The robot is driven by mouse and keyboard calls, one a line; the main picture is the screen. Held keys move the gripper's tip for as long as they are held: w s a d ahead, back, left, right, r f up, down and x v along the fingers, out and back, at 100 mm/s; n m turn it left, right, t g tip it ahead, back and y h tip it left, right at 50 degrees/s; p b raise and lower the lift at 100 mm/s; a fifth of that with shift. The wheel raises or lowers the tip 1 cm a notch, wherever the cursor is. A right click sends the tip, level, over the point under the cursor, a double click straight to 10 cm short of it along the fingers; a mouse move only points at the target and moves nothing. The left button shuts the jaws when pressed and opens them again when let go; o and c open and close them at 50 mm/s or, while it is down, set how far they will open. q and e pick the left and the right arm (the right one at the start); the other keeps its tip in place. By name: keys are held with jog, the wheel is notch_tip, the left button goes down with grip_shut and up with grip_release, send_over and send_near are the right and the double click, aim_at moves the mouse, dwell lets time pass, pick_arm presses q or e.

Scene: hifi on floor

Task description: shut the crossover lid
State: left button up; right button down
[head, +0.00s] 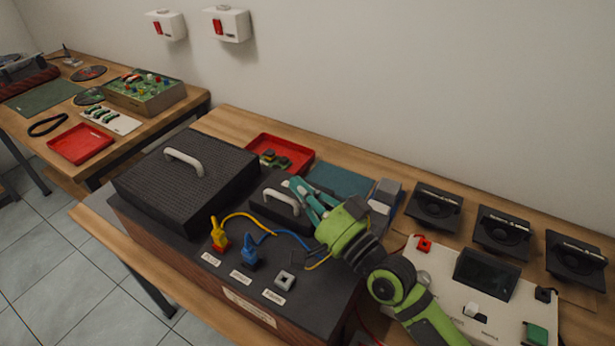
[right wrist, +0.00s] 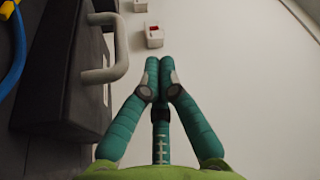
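A small dark lid (head: 262,191) with a pale handle (head: 281,203) is at the back of the dark hifi cabinet, and I take it for the crossover lid. How far it stands open is hard to tell. In the right wrist view the lid (right wrist: 93,100) and its handle (right wrist: 120,50) are left of my fingers. My right gripper (head: 298,187) reaches in from the right, beside the handle and partly in front of the lid. Its teal fingertips meet in the right wrist view (right wrist: 160,66), with nothing seen between them. My left gripper is out of view.
A larger textured lid (head: 190,190) with a handle covers the cabinet's left part. Yellow (head: 219,233) and blue (head: 250,250) plugs with cables stand in front. A red tray (head: 300,150) is behind; a white panel (head: 445,265) and several black speakers (head: 503,232) are right.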

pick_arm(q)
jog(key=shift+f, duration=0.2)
pick_arm(e)
jog(key=shift+s+a+f, duration=0.35)
jog(key=shift+s+f, duration=0.2)
jog(key=shift+f, duration=0.05)
